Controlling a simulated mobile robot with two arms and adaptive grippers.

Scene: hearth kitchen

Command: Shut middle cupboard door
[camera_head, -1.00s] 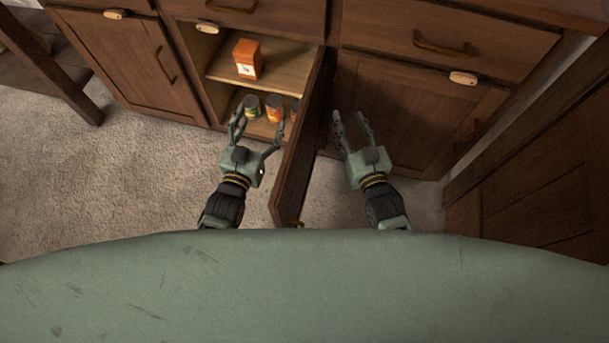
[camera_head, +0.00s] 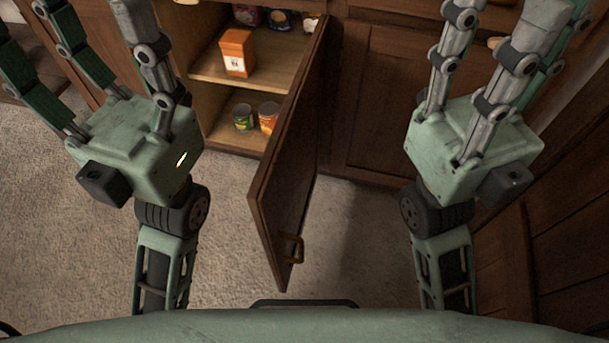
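The middle cupboard door (camera_head: 290,160) is brown wood and stands wide open, swung out toward me, with its handle (camera_head: 292,250) near the lower free end. The open cupboard (camera_head: 255,85) shows a shelf with an orange box (camera_head: 237,52) on it and two cans (camera_head: 255,118) below. My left gripper (camera_head: 80,20) is raised close to the camera, left of the door, with its fingers spread and empty. My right gripper (camera_head: 505,15) is raised to the right of the door, also spread and empty. Neither appears to touch the door.
A closed cupboard door (camera_head: 385,100) is right of the opening. More dark wooden panelling (camera_head: 570,220) stands at the right edge. The carpet (camera_head: 225,240) is clear around the open door. Several packages stand at the cupboard's top, partly cut off.

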